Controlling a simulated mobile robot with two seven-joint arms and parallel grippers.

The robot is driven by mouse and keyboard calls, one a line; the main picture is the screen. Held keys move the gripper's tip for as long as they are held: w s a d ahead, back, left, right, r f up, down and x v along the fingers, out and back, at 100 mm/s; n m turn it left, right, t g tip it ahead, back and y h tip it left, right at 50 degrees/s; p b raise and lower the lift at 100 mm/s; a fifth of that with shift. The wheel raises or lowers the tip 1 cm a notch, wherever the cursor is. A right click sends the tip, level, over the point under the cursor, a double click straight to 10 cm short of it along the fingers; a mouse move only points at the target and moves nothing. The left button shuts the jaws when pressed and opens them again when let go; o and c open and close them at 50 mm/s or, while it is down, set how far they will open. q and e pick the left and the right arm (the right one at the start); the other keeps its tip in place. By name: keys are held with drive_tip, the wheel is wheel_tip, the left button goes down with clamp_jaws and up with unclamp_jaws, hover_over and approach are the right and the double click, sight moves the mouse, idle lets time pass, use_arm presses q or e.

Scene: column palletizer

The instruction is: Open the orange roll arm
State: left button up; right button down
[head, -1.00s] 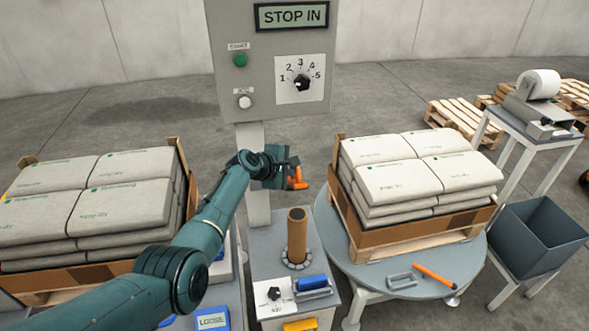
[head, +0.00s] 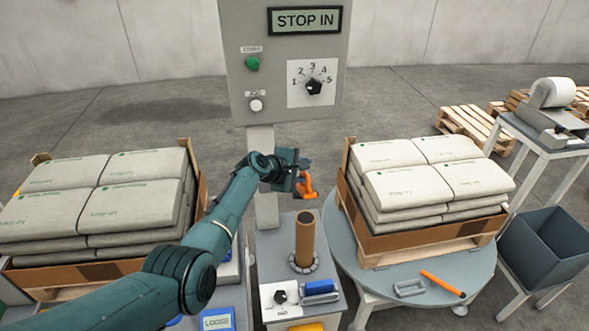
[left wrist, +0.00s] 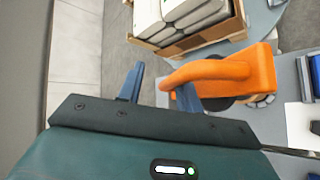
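The orange roll arm (head: 306,188) shows in the head view as a small orange piece above the brown roll tube (head: 305,238), beside the grey column. It fills the right middle of the left wrist view (left wrist: 235,75), with a narrower rounded end reaching left. My left gripper (head: 303,170) is beside it. In the left wrist view my left gripper (left wrist: 160,88) has its two blue fingers apart. The orange end lies at and partly behind the right finger, and a gap shows to the left finger. Whether they touch is unclear. My right gripper is in neither view.
A grey control panel (head: 283,90) reading "STOP IN" stands behind. Bagged pallets stand left and right, the right one on a round turntable (head: 375,285) with a grey handle (head: 410,288) and an orange tool (head: 442,284). A dark bin (head: 545,245) stands far right.

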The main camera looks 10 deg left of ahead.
use_arm(q)
drive_tip(key=v, duration=1.3)
